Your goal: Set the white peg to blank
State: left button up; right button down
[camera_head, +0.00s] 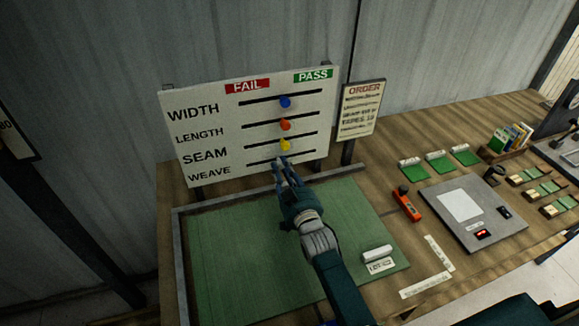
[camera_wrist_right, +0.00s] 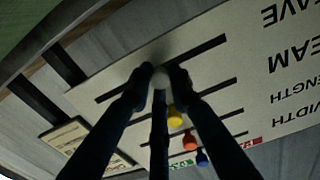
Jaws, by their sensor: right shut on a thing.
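The white board (camera_head: 325,105) stands upright with slots for WIDTH, LENGTH, SEAM and WEAVE, under a red FAIL label (camera_head: 247,86) and a green PASS label (camera_head: 313,76). My right gripper (camera_head: 281,165) is at the WEAVE slot, the lowest. In the right wrist view my right gripper (camera_wrist_right: 160,80) is shut on the white peg (camera_wrist_right: 161,79), around the middle of that slot. The fingers hide the peg in the head view. The blue peg (camera_head: 285,102), orange peg (camera_head: 285,125) and yellow peg (camera_head: 285,146) sit near mid-slot above. My left gripper is out of view.
A green mat (camera_head: 235,250) lies below the board. An ORDER sign (camera_head: 361,108) stands to the board's right. Further right are an orange tool (camera_head: 406,205), a grey panel (camera_head: 465,215) and several green sample cards. The yellow peg is close to my fingers.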

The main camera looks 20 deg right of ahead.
jog(key=shift+w+d+r, duration=0.1)
jog(key=shift+r, duration=0.15)
jog(key=shift+d, duration=0.4)
jog(key=c, duration=1.6)
grip_release()
jog(key=shift+d, duration=0.35)
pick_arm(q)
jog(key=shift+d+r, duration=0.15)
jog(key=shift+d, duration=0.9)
pick_arm(e)
jog(key=s, duration=1.2)
jog(key=shift+s+a, duration=0.1)
